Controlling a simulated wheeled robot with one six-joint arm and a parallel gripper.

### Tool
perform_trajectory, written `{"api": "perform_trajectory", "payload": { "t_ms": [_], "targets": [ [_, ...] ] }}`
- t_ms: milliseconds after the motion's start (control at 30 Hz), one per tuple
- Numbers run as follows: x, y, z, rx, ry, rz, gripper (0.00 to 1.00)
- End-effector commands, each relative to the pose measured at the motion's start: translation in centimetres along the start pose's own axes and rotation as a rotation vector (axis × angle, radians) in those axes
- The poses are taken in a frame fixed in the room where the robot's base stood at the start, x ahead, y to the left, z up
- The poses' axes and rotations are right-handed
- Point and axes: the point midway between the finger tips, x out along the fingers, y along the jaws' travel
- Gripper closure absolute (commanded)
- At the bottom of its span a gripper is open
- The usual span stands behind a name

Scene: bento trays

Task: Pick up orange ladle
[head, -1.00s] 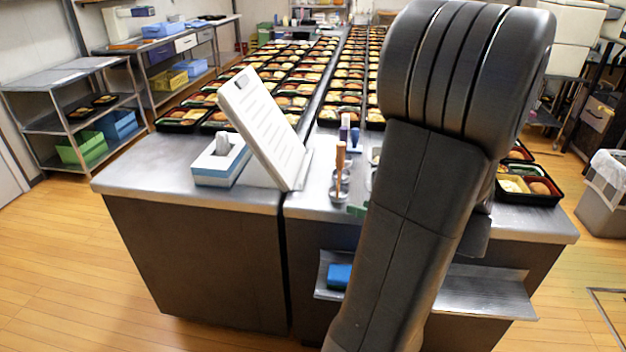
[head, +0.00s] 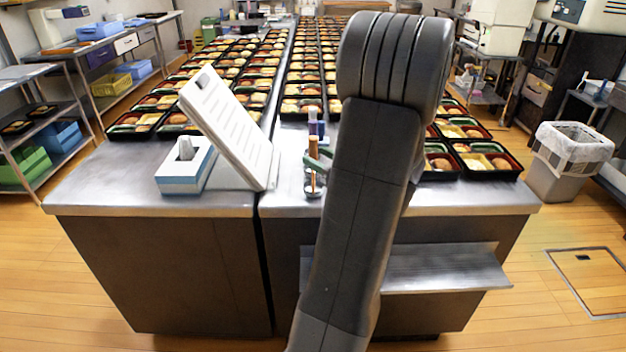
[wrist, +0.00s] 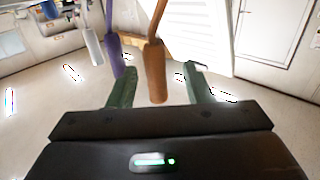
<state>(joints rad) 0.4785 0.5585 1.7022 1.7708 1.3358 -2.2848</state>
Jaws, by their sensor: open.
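The orange ladle stands upright among other utensils on the counter; its orange-brown handle (head: 313,148) shows just left of my arm. In the wrist view the handle (wrist: 155,72) hangs into the space between my two green fingers, nearer the left one. My gripper (wrist: 160,88) is open, with a finger on either side of the handle and no clear contact. In the head view a green fingertip of my gripper (head: 318,163) shows by the handle; the rest is hidden behind my arm. A purple handle (wrist: 113,55) is close beside the left finger.
A pale grey handle (wrist: 94,48) is left of the purple one. A white slanted panel (head: 230,130) and a tissue box (head: 186,168) stand left on the steel counter (head: 110,195). Bento trays (head: 485,160) fill the counter behind and to the right.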

Motion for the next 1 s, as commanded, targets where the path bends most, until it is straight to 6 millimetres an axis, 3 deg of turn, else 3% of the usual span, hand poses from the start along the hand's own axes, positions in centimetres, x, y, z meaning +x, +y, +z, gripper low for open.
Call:
{"api": "perform_trajectory", "payload": {
  "t_ms": [333,667,900,1000],
  "targets": [
    [4.5,0.5,-0.1,0.002,-0.001,-0.003,0.54],
    [5.2,0.5,0.1,0.0,-0.001,0.0,0.54],
    [5.2,0.5,0.1,0.0,-0.001,0.0,1.0],
    [5.2,0.5,0.0,0.0,0.0,0.0,1.0]
  ]
}}
